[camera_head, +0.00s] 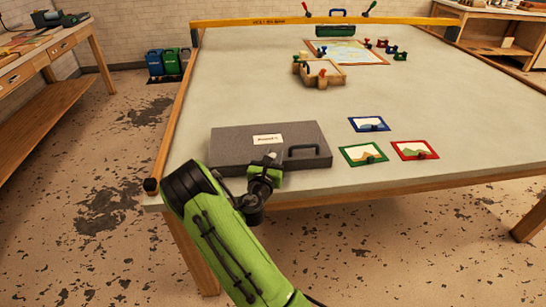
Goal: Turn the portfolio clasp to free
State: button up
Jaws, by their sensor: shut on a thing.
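The portfolio (237,142) is a flat dark grey case with a white label (267,139) and a dark handle (303,152). It lies closed near the table's front left edge. My gripper (269,160) is at the case's front edge, left of the handle. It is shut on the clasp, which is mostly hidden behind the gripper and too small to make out. I cannot tell which way the clasp is turned.
Blue (369,124), green (363,154) and red (416,150) framed pictures lie right of the case on the table (240,85). A wooden tray (318,75) and a framed map (345,51) are farther back. The table's middle is clear.

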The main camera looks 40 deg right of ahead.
jog(key=shift+m+g+h+p, duration=0.3)
jog(key=shift+g+p, duration=0.1)
jog(key=shift+p, duration=0.05)
jog(key=m+g+h+p, duration=0.1)
jog(key=g+p, duration=0.1)
jog(key=shift+w+r+m+g, duration=0.1)
jog(key=shift+r+m+g, duration=0.05)
jog(key=shift+m+g, duration=0.2)
jog(key=m+g+h+p, duration=0.1)
jog(key=m+g, duration=0.1)
jog(key=g, duration=0.1)
jog(key=shift+m+g, duration=0.35)
jog(key=m+g, duration=0.1)
jog(key=g, duration=0.1)
jog(key=m+g+b, duration=0.1)
jog(key=g, duration=0.1)
jog(key=m+g+b, duration=0.1)
jog(key=m+g, duration=0.1)
jog(key=shift+f+g, duration=0.3)
jog(key=shift+m+g+y+b, duration=0.7)
jog(key=shift+m+g+b, duration=0.65)
jog(key=shift+g, duration=0.55)
jog(key=shift+r+g, duration=0.1)
jog(key=shift+g, duration=0.2)
jog(key=o, duration=1)
